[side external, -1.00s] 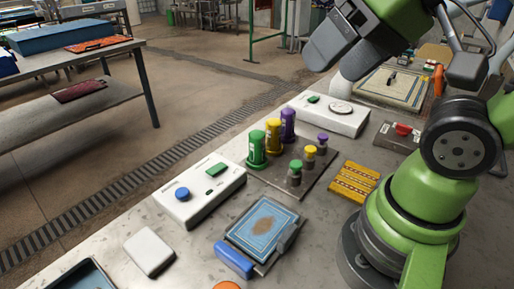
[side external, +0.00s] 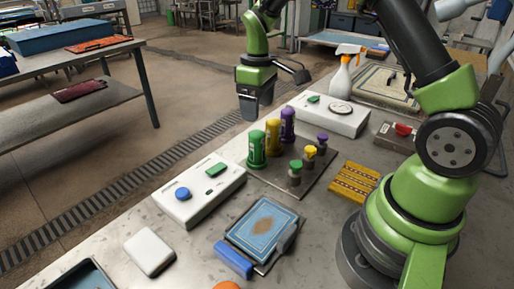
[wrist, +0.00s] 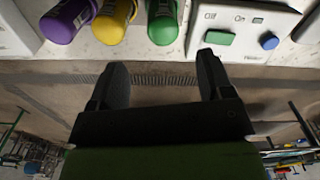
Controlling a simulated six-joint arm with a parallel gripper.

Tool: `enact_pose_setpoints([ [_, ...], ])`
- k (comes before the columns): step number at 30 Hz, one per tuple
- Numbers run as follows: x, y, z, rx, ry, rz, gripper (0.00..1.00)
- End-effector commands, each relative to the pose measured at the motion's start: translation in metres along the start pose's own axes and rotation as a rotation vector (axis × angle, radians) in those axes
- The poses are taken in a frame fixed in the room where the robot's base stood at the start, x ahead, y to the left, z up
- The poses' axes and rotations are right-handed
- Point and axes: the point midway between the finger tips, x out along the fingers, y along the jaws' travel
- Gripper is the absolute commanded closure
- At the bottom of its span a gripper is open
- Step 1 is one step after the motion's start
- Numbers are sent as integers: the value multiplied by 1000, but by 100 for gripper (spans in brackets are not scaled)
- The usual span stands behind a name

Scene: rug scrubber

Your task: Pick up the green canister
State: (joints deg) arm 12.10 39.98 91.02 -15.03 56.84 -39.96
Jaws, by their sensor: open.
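The green canister (side external: 257,150) stands upright at the near left end of a row with a yellow canister (side external: 273,136) and a purple canister (side external: 288,125) on a dark plate (side external: 283,180). My gripper (side external: 250,116) is behind the row in the side view, pointing down. In the wrist view my gripper (wrist: 161,64) is open with nothing between its fingers. The green canister (wrist: 164,22) lies just beyond the fingertips there, in line with the gap and apart from them.
Small capped bottles (side external: 309,156) stand beside the row. A white button box (side external: 200,192) is at left and another white box (side external: 329,115) behind.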

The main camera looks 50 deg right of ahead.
Motion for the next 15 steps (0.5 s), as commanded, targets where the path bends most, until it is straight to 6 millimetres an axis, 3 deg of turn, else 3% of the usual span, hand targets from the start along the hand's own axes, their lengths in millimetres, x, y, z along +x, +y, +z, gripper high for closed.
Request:
enact_pose_setpoints([
  [7, 36, 1, 0, -6, -10, -3, 27],
  [15, 61, -2, 0, -6, -10, -3, 27],
])
